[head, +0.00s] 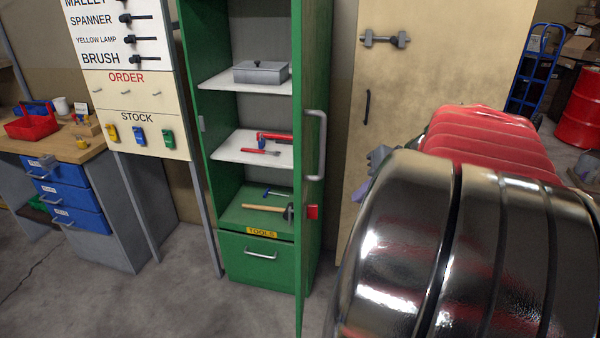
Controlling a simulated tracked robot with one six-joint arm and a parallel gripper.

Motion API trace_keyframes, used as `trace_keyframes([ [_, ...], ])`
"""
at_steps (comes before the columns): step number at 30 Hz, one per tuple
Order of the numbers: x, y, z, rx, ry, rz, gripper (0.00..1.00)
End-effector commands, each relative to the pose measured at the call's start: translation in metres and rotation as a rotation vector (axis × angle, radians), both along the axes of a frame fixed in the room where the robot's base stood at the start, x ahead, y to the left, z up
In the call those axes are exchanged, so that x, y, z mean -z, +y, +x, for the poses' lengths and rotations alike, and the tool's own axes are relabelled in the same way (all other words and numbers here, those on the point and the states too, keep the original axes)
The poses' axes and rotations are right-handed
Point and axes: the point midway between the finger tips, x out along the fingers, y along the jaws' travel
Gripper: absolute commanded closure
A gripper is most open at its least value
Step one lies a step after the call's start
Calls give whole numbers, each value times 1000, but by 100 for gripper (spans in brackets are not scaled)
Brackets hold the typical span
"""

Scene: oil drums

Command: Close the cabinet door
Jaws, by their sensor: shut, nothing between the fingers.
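The green cabinet (237,195) stands in the middle of the head view with its front open. Its green door (311,250) stands wide open towards me at the right side, seen nearly edge-on. The door carries a grey bar handle (322,145) and a small red part (313,212) on its right-hand face. My gripper (368,180) shows only as a small grey and purple piece left of my arm, to the right of the door and apart from it in the picture. It is shut and empty; my arm hides most of it.
Shelves hold a grey box (260,72), a red tool (272,137) and a hammer (268,208). A closed drawer (262,255) marked TOOLS is below. A tool board (130,100) and workbench (85,145) stand left. Bare floor lies in front. A red drum (580,110) stands far right.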

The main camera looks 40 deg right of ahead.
Motion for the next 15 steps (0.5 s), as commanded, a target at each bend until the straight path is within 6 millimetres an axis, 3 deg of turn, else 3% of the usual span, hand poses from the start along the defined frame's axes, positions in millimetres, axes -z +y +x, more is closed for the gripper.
trace_keyframes([
  [15,59,10,48,-2,0,1,100],
])
